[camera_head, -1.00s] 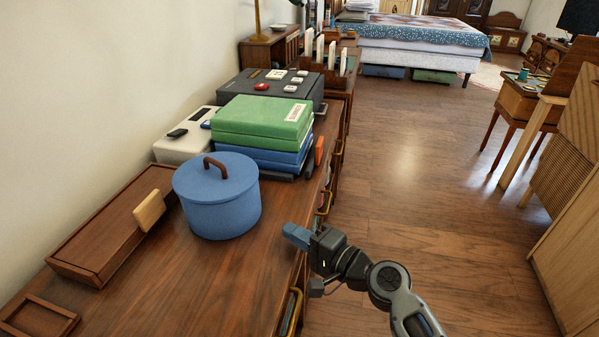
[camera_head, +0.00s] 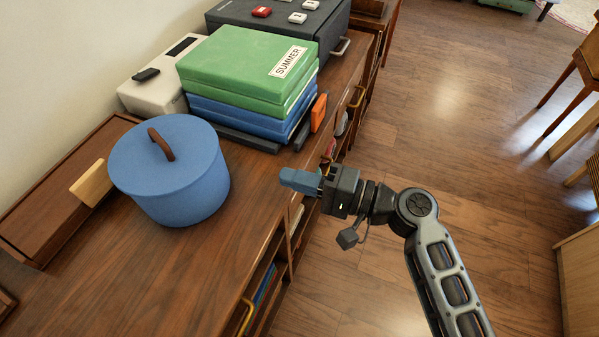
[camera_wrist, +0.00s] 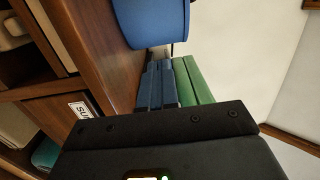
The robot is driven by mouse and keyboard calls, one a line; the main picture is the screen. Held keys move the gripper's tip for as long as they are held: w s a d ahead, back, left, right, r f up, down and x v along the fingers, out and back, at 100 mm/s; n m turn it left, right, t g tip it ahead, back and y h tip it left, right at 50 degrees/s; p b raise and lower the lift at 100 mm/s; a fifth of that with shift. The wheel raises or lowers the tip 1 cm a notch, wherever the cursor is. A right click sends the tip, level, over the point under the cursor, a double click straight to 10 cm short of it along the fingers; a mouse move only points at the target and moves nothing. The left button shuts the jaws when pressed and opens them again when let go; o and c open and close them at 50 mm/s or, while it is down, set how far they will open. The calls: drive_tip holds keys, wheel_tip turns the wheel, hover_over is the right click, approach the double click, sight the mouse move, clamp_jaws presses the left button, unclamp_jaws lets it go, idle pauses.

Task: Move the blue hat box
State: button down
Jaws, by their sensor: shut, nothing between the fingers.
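The blue hat box (camera_head: 180,185) is a round lidded box with a brown strap handle (camera_head: 161,144) on top. It stands upright on the wooden dresser top (camera_head: 130,270), left of my gripper. My gripper (camera_head: 285,177) is shut and empty, pointing left toward the box, with a clear gap between them, near the dresser's front edge. In the wrist view part of the blue hat box (camera_wrist: 152,22) shows at the top, turned sideways.
A green case (camera_head: 245,65) marked SUMMER lies on blue cases (camera_head: 245,118) behind the box. A white device (camera_head: 160,85) and dark case (camera_head: 280,30) stand farther back. Dresser space before the box is clear.

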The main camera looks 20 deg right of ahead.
sight(216, 184)
drive_tip(key=x, duration=0.7)
drive_tip(key=shift+r+p, duration=0.1)
drive_tip(key=shift+p, duration=0.25)
drive_tip(key=a, duration=0.2)
drive_tip(key=shift+s+a, duration=0.3)
drive_tip(key=shift+s, duration=0.05)
drive_tip(key=shift+s+a+p, duration=0.1)
drive_tip(key=shift+a+p, duration=0.25)
drive_tip(key=shift+a, duration=0.35)
drive_tip(key=shift+s+a+b, duration=0.15)
drive_tip(key=shift+a+b, duration=0.05)
drive_tip(key=shift+a, duration=0.75)
drive_tip(key=shift+s+a+b, duration=0.15)
drive_tip(key=shift+s+a, duration=0.05)
drive_tip(key=shift+a, duration=0.75)
drive_tip(key=shift+d, duration=0.1)
